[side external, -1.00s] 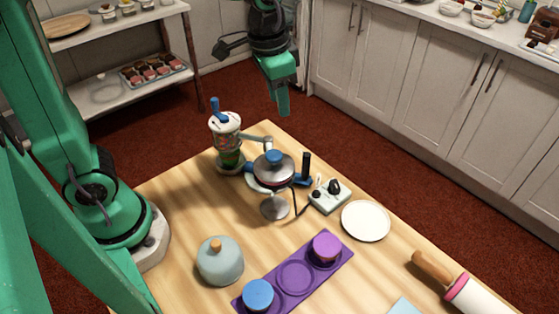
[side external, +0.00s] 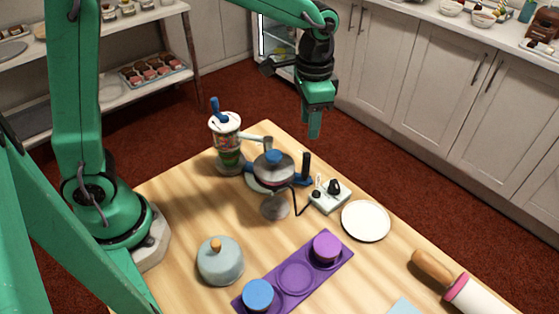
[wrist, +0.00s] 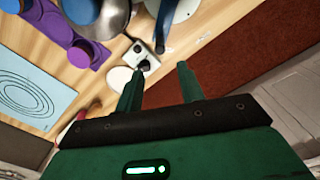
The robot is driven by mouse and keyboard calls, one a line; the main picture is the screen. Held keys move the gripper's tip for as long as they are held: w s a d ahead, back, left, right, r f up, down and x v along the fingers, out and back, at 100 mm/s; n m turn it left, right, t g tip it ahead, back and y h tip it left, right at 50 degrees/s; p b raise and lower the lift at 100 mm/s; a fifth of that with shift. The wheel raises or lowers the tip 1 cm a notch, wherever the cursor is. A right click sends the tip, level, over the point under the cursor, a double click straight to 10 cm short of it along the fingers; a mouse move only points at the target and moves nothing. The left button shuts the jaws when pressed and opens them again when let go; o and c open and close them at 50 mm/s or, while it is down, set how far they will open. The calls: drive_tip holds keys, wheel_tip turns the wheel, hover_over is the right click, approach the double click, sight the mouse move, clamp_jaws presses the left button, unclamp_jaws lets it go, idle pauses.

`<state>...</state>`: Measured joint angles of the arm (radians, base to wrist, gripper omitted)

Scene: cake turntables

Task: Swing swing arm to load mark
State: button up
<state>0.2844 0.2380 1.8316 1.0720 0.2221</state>
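My gripper (side external: 314,134) hangs in the air beyond the table's far edge, above and right of the turntable station. In the wrist view its two fingers (wrist: 158,84) stand apart with nothing between them. What looks like the swing arm is a blue bar (side external: 301,180) with an upright black handle (side external: 306,164), beside a silver turntable (side external: 272,170) with a blue knob. In the wrist view a blue bar (wrist: 165,20) shows at the top, apart from the fingers. I cannot make out the load mark.
A jar with a blue crank (side external: 227,135) stands left of the turntable. A switch box (side external: 329,196) and white plate (side external: 366,221) lie right. A grey dome (side external: 220,260), purple tray (side external: 295,280) and rolling pin (side external: 470,294) are nearer. Space around the gripper is clear.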

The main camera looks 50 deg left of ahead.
sight(307, 154)
drive_tip(key=shift+f, duration=4.5)
drive_tip(key=shift+c, duration=0.7)
drive_tip(key=c, duration=0.6)
drive_tip(key=shift+c, duration=0.2)
drive_tip(key=shift+w+a, duration=0.95)
drive_tip(key=shift+w, duration=0.15)
